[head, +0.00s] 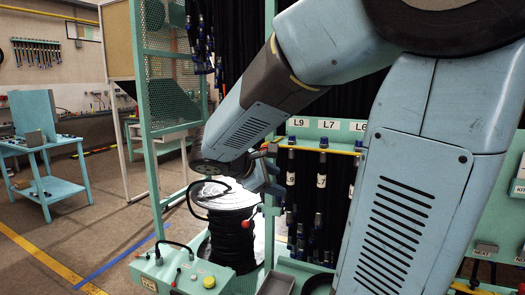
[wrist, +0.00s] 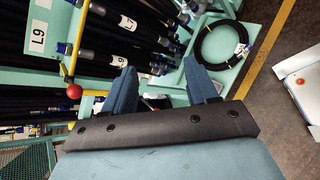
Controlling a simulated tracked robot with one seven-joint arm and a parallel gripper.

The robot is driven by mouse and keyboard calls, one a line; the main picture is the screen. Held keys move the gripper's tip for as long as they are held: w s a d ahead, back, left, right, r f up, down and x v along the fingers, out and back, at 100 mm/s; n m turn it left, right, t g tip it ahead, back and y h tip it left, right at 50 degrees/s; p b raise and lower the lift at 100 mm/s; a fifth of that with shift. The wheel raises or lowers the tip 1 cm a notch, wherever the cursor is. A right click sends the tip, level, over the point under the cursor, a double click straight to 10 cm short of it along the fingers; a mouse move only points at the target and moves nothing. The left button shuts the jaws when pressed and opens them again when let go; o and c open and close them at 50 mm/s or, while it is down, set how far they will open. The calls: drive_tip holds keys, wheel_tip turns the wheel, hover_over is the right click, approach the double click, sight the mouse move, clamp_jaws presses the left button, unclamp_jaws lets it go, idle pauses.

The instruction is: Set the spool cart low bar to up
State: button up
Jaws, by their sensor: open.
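The spool (head: 232,238) of black hose stands under my forearm in the head view, with a pale disc on top. A red ball knob (head: 243,223) shows at its right side. I cannot make out a low bar on the cart or tell its position. My gripper (head: 262,180) is near the spool's upper right, partly hidden by my arm. In the wrist view my gripper (wrist: 162,88) has its two blue fingers wide apart with nothing held between them. A red ball (wrist: 74,91) at the end of a yellow rod (wrist: 78,40) lies left of the fingers.
A hose rack with tags L9 (head: 297,122) and L7 (head: 328,124) stands right of the spool. A green control box (head: 160,272) is in front. A coiled black hose (wrist: 222,45) lies right of the rack.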

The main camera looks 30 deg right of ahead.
drive_tip(key=w+r+n+t+h, duration=0.1)
drive_tip(key=w+n+t+h, duration=0.1)
drive_tip(key=w+n+h, duration=0.3)
drive_tip(key=n+t, duration=0.4)
approach(262, 150)
drive_tip(key=x, duration=1.2)
drive_tip(key=shift+f, duration=0.15)
drive_tip(key=shift+a, duration=0.1)
clamp_jaws()
